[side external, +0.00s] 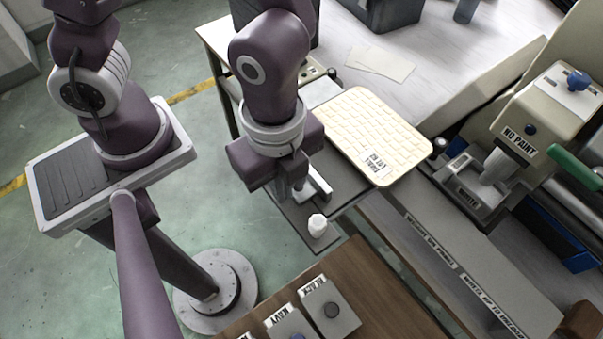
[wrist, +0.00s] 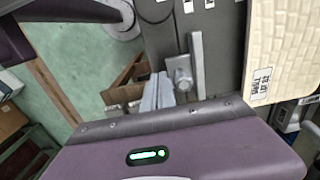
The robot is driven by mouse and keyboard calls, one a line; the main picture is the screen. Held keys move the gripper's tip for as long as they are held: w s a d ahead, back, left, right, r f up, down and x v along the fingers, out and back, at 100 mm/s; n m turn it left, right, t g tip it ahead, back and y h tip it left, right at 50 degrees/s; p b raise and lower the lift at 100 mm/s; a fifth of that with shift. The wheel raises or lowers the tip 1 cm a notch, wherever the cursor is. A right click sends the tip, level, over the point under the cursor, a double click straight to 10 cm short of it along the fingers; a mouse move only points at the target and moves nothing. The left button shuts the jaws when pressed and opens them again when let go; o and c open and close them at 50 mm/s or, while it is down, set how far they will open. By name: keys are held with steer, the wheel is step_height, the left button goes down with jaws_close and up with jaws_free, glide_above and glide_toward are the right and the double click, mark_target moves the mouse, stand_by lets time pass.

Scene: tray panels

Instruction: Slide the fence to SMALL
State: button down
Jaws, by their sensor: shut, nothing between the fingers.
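The fence appears to be the pale metal bar with a block at its foot, on a dark grey panel. In the side view the fence (side external: 319,184) stands just right of my gripper (side external: 287,190). In the wrist view the fence (wrist: 197,65) is upright in the picture, its block close beside my fingers (wrist: 157,95). My gripper is shut with nothing between the fingers; I cannot tell whether they touch the block. Small white labels (wrist: 188,6) sit at the panel's far edge in the wrist view, too small to read; I cannot tell which is SMALL.
A cream textured slab (side external: 372,132) with a label lies right of the fence. A white ribbed piece (side external: 317,226) stands near the panel's front end. A wooden bench (side external: 375,290) holds grey labelled boxes (side external: 331,311). A machine marked NO PAINT (side external: 540,110) stands at right.

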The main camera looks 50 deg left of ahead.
mark_target(313, 172)
steer(key=shift+w, duration=3.55)
steer(key=shift+s, duration=0.6)
step_height(313, 172, up, 7)
